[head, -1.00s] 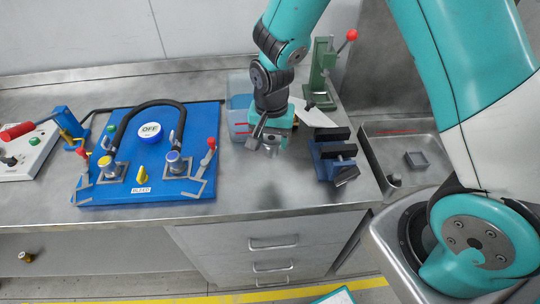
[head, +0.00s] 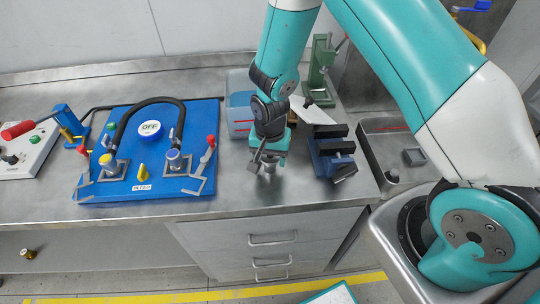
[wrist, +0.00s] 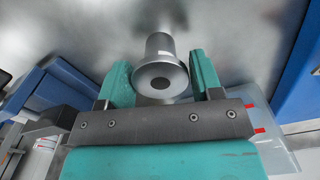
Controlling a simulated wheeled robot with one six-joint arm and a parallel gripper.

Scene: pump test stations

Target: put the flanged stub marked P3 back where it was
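A grey flanged stub (wrist: 160,72) sits between the two teal fingers of my gripper (wrist: 161,82) in the wrist view, its round flange with a dark centre hole facing the camera. The fingers flank it closely on both sides, and the gripper looks shut on it. No P3 marking is readable. In the head view my gripper (head: 268,160) points down over the bare bench between the blue board and the dark vise, with the stub (head: 270,168) showing just below it, close to the bench top. Whether the stub touches the bench cannot be told.
The blue board (head: 110,197) carries a hose, an OFF disc, two ports and red-handled clamps. A blue-grey bin (head: 240,112) stands behind my gripper. The vise (head: 333,155), a green press (head: 320,70) and a metal tray (head: 375,150) stand to the right. Bare bench lies in front.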

